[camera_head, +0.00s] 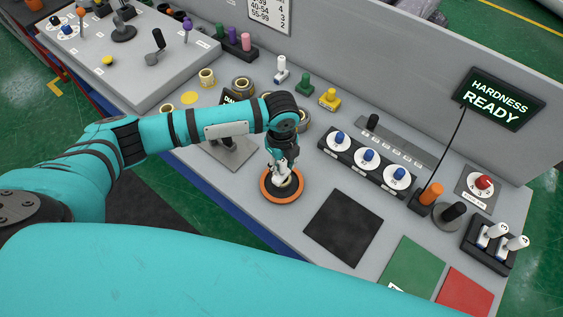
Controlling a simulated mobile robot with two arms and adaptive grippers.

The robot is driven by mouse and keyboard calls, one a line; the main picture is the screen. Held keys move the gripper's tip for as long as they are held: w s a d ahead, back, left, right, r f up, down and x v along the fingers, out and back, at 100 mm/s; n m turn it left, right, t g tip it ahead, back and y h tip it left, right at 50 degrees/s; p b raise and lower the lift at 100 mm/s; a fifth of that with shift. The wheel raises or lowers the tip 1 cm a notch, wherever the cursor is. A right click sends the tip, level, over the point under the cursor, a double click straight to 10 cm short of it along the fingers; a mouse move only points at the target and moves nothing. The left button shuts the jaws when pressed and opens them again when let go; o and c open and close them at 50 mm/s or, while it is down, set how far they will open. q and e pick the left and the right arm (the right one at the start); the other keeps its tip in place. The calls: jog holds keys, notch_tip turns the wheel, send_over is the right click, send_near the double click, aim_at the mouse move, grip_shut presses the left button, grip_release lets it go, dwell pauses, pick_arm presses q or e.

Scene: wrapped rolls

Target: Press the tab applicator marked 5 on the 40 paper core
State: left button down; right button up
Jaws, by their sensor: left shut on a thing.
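My left gripper (284,165) reaches straight down onto a round orange-rimmed roll (267,193) with a dark ring and a pale core at its middle. It is shut at that core, and its fingers hide part of it. The roll rests on or very near the grey bench top; I cannot tell which. Two white, blue-banded handles with marked tops, likely tab applicators (490,235), stand in a black holder at the right end of the bench. Their marks are too small to read surely. I cannot read a 40 on any core. My right gripper is out of view.
A black mat (343,228), a green mat (411,267) and a red mat (466,292) lie right of the roll. Several small rolls (242,87) stand behind my left arm. Three blue-knobbed dials (367,157) stand behind the black mat. A screen reads HARDNESS READY (494,98).

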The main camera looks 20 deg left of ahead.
pick_arm(q)
jog(key=shift+r+p, duration=1.4)
jog(key=shift+p, duration=0.15)
jog(key=shift+r, duration=2.6)
